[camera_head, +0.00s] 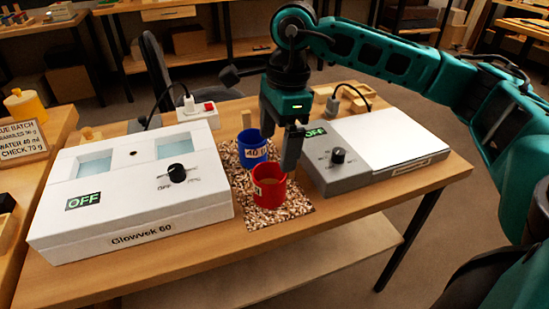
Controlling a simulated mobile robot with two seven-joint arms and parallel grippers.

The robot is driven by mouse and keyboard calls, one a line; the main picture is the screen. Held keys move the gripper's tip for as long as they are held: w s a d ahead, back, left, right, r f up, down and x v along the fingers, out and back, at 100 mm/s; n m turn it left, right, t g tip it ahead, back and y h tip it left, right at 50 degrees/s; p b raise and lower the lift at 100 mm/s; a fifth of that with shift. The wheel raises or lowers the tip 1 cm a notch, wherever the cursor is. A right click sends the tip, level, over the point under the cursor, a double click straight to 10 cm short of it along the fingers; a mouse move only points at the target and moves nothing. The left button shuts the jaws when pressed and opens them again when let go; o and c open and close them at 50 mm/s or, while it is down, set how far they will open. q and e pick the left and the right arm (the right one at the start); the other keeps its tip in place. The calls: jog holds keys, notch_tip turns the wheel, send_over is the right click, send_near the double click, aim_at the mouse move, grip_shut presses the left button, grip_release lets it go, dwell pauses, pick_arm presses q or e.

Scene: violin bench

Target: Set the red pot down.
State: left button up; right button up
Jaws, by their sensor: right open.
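The red pot (270,190) stands upright on the speckled mat (290,209), near its front end. It has a pale label and brownish contents. My right gripper (278,153) comes down from above at the pot's back edge, with its jaws apart. One finger overlaps the pot's back right rim in the picture; I cannot tell whether it touches. The blue pot (251,153), labelled 40, stands just behind the red pot on the same mat. My left gripper is not in view.
A white Glowvek 60 unit (130,215) reading OFF stands left of the mat. A grey hotplate-like unit (338,178) with a knob, also reading OFF, stands close on the right. A power strip (196,117) lies behind. The bench front (240,248) is bare.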

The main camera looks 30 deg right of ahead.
jog(key=r, duration=0.4)
jog(key=shift+s+d+r, duration=0.1)
jog(key=shift+d+r, duration=0.15)
jog(key=shift+r, duration=0.05)
